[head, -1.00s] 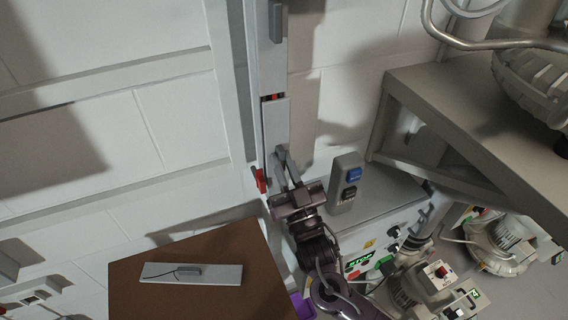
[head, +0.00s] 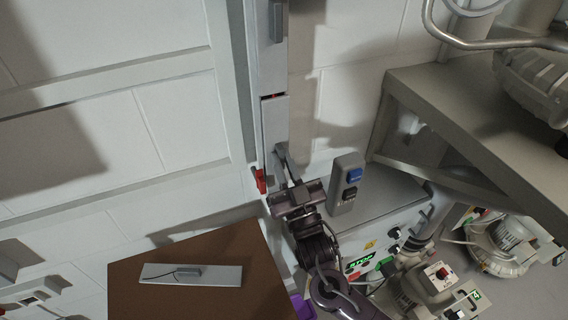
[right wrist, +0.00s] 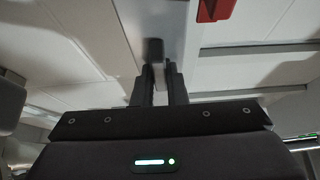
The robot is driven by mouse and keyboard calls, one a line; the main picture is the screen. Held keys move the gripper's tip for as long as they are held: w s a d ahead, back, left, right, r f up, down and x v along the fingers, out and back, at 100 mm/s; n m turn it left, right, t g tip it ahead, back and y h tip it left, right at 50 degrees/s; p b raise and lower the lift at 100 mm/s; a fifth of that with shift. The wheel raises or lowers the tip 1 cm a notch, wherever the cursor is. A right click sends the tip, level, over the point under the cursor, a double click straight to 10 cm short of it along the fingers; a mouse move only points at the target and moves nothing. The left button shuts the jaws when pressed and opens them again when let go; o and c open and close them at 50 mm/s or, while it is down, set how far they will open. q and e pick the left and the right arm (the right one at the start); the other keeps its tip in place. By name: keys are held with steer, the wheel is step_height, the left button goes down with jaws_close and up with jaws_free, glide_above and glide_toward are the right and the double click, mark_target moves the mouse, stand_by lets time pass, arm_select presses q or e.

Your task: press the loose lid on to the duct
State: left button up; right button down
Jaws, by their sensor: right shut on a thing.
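A tall grey duct (head: 249,90) runs up the white wall. The loose lid (head: 275,122), a flat light-grey strip, lies along the duct's front. A thin dark gap with a trace of red parts its top end from the grey strip above (head: 264,60). My right gripper (head: 283,154) is shut on the lid near its lower end. In the right wrist view my right gripper (right wrist: 160,75) has its fingers around a dark grip block (right wrist: 154,50). Whether the lid sits flush is hard to tell. My left gripper is out of view.
A red piece (head: 260,181) hangs beside the duct's lower part. A grey post with blue and black buttons (head: 347,182) stands close right of my arm. A brown table (head: 225,299) holds a pale plate (head: 217,275). A grey shelf (head: 450,85) juts in at right.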

steer(key=shift+w+a, duration=0.2)
steer(key=shift+w, duration=0.25)
stand_by(0.3)
steer(key=c, duration=1.4)
jaws_free()
steer(key=shift+o, duration=0.2)
